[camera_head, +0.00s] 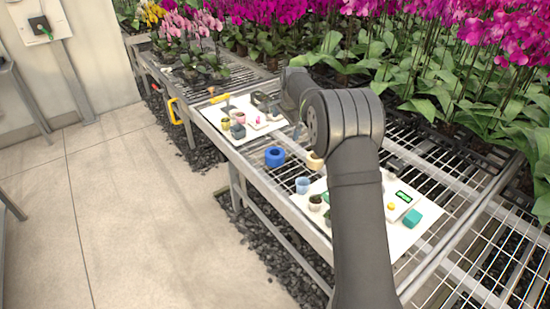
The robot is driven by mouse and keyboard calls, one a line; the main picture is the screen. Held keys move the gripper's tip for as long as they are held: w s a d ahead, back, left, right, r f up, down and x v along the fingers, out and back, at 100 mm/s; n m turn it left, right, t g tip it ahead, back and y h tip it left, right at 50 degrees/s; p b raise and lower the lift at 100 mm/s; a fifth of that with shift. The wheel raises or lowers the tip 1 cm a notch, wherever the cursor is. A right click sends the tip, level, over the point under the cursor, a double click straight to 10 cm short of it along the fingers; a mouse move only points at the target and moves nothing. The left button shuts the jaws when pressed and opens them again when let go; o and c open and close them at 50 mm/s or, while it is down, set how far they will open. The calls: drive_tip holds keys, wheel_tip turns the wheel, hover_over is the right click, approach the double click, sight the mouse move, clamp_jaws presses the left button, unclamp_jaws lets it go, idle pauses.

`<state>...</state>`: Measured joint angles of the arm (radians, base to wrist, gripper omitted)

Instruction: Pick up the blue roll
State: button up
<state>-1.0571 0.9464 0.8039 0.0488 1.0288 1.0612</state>
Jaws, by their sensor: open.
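The blue roll (275,156) is a thick blue ring with a dark hole, lying on the wire-mesh bench near its front edge, between two white boards. My arm crosses the view on the right and hides part of the bench. A small part of my gripper (297,131) seems to show beside the arm's large joint, above and right of the roll. Its jaws are mostly hidden. It is apart from the roll, which stands free.
A tan roll (314,161) lies right of the blue one, partly behind my arm. The far white board (238,141) holds small pots and tools. The near board (398,242) holds a light-blue cup (302,185), pots and a teal block (412,218). Orchids stand behind.

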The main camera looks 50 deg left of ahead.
wheel_tip(320, 180, down, 4)
drive_tip(key=s+a+n, duration=0.2)
drive_tip(key=n, duration=0.9)
approach(275, 154)
drive_tip(key=shift+t, duration=0.4)
drive_tip(key=x, duration=0.6)
drive_tip(key=shift+s+f, duration=0.2)
drive_tip(key=shift+f, duration=0.1)
drive_tip(key=shift+x, duration=2.5)
drive_tip(key=shift+a, duration=0.2)
drive_tip(key=shift+c, duration=0.4)
drive_tip(key=shift+r, duration=0.1)
drive_tip(key=c, duration=1.1)
